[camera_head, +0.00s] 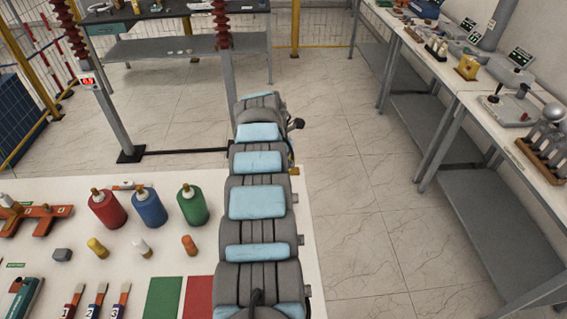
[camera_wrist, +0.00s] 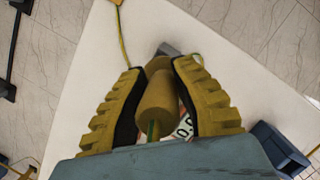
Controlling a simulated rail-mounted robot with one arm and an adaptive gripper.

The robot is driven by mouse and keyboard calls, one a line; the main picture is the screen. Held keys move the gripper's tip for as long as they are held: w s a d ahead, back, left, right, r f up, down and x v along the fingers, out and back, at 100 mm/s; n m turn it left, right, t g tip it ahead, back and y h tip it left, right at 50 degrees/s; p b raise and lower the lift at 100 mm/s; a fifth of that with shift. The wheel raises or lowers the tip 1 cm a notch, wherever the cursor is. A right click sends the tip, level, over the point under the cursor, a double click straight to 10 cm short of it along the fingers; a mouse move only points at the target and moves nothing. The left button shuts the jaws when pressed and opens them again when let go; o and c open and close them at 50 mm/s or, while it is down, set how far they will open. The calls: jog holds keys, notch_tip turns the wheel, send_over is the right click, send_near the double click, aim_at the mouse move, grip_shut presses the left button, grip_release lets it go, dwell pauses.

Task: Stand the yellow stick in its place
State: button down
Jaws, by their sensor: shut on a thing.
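My gripper (camera_wrist: 159,70) shows in the wrist view with its two ribbed yellow fingers closed on the sides of the yellow stick (camera_wrist: 157,112). The stick is a thick, dull yellow cylinder, seen nearly end-on, with a green strip or cable below its near end. It hides part of what lies behind it. In the head view my padded arm covers the middle, and neither my gripper nor the held stick can be made out. I cannot tell which spot is the stick's place.
A grey block (camera_wrist: 167,48), a numbered display (camera_wrist: 184,127) and a blue box (camera_wrist: 279,147) show around the gripper. The head view shows red (camera_head: 108,208), blue (camera_head: 149,206) and green (camera_head: 192,204) bottles on the white table (camera_head: 60,188), left of my arm. Benches (camera_head: 455,75) line the right.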

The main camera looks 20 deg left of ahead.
jog(key=shift+f+b, duration=1.15)
jog(key=shift+b, duration=0.05)
dwell(1.6)
jog(key=c, duration=0.9)
grip_release()
jog(key=shift+r, duration=0.1)
